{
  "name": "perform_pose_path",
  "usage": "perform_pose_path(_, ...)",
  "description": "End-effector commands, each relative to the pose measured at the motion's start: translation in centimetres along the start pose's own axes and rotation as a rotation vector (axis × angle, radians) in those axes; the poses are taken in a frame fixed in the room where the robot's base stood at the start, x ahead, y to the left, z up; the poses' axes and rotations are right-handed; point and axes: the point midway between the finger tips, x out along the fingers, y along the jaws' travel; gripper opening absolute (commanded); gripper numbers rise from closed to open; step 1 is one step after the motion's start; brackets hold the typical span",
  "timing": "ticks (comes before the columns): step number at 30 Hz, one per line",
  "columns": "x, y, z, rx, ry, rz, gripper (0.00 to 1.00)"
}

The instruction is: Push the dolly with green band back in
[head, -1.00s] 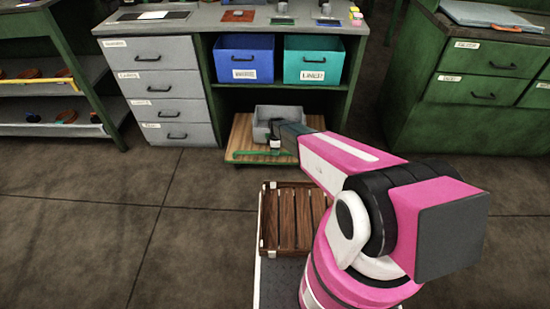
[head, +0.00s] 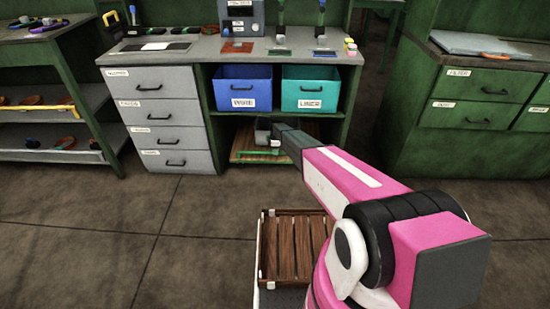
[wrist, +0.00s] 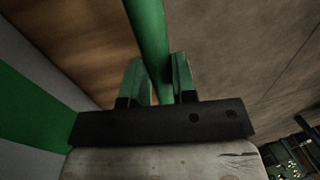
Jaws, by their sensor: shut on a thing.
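The dolly (head: 242,143) is a low wooden board under the bench's open bay, with its front edge near the bay opening. A green bar (head: 258,153) runs along its front. In the wrist view, my gripper (wrist: 158,82) is shut on the green bar (wrist: 147,35), which passes between its two green fingers. Wood shows beside the bar there. A grey surface with a green band (wrist: 30,118) shows at the left of the wrist view. My arm hides the right part of the dolly and much of its load in the head view.
A blue bin (head: 243,88) and a teal bin (head: 311,89) sit on the shelf above the dolly. Grey drawers (head: 164,117) stand left of the bay. A slatted wooden crate (head: 293,248) is in front of me. Floor at left is clear.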

Motion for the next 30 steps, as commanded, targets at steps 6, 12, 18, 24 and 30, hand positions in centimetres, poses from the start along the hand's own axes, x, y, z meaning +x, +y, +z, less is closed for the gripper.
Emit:
perform_pose_path(6, -0.2, 1.3, 0.0, 0.000, -0.001, -0.001, 0.00)
perform_pose_path(12, -0.3, 1.6, 0.0, 0.000, -0.001, 0.002, 0.00)
perform_pose_path(18, -0.3, 1.7, 0.0, 0.000, -0.001, 0.006, 0.28)
perform_pose_path(24, -0.3, 1.6, 0.0, 0.000, -0.001, 0.004, 0.51)
perform_pose_path(30, -0.2, 1.3, 0.0, 0.000, 0.000, 0.001, 0.51)
